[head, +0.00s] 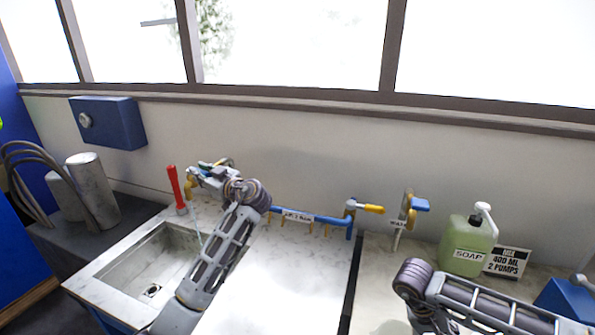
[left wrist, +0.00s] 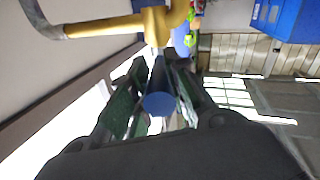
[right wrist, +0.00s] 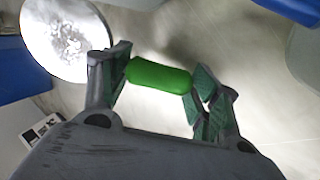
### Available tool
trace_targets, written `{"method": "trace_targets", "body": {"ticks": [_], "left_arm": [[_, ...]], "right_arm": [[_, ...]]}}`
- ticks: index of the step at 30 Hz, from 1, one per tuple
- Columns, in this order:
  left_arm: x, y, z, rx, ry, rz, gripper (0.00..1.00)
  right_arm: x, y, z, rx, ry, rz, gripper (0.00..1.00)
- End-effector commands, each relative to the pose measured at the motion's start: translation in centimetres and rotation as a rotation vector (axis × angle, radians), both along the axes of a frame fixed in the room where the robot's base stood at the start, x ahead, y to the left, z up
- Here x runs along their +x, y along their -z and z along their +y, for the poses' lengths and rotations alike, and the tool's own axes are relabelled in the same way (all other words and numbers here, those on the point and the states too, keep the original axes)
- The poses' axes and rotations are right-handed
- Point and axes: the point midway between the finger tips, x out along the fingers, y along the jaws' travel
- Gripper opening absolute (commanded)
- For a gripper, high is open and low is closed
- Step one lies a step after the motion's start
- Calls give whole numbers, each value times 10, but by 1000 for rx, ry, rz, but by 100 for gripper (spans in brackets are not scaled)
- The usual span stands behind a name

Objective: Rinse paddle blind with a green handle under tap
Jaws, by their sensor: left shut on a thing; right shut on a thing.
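The green handle (right wrist: 160,76) of the paddle blind is between the fingers of my right gripper (right wrist: 158,88), which is shut on it. In the head view that gripper is mostly cut off at the bottom edge. My left gripper (head: 205,172) is at the yellow tap (head: 190,184) above the sink (head: 115,262). It is shut on the tap's blue handle (left wrist: 160,104), beside the yellow tap body (left wrist: 165,22). A thin pale stream of water (head: 198,228) falls from the tap into the sink. I cannot tell whether the pale disc (right wrist: 65,38) belongs to the blind.
A blue pipe (head: 325,218) with a yellow lever (head: 371,209) runs along the wall. The middle counter (head: 290,270) is clear.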

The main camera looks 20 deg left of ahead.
Motion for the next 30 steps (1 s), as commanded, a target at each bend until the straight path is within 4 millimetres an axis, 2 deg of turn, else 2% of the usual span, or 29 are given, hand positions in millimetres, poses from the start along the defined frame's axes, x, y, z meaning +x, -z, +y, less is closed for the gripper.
{"method": "trace_targets", "body": {"ticks": [1, 11, 12, 16, 18, 30], "left_arm": [[0, 5, -1, -3, 6, 5, 0], [-1, 3, -1, -3, 11, 5, 0], [-1, 3, -1, -3, 11, 5, 19], [-1, 2, -1, -4, 11, 4, 36], [-1, 2, -1, -3, 11, 4, 40], [-1, 0, -1, -1, 10, 0, 42]], "right_arm": [[1, 1, 0, -1, 0, -1, 16], [1, 1, 0, -1, 0, -1, 16], [1, 1, 0, -1, 0, -1, 16], [1, 1, 0, -1, 0, -1, 16], [1, 1, 0, -1, 0, -1, 16], [1, 1, 0, -1, 0, -1, 16]]}}
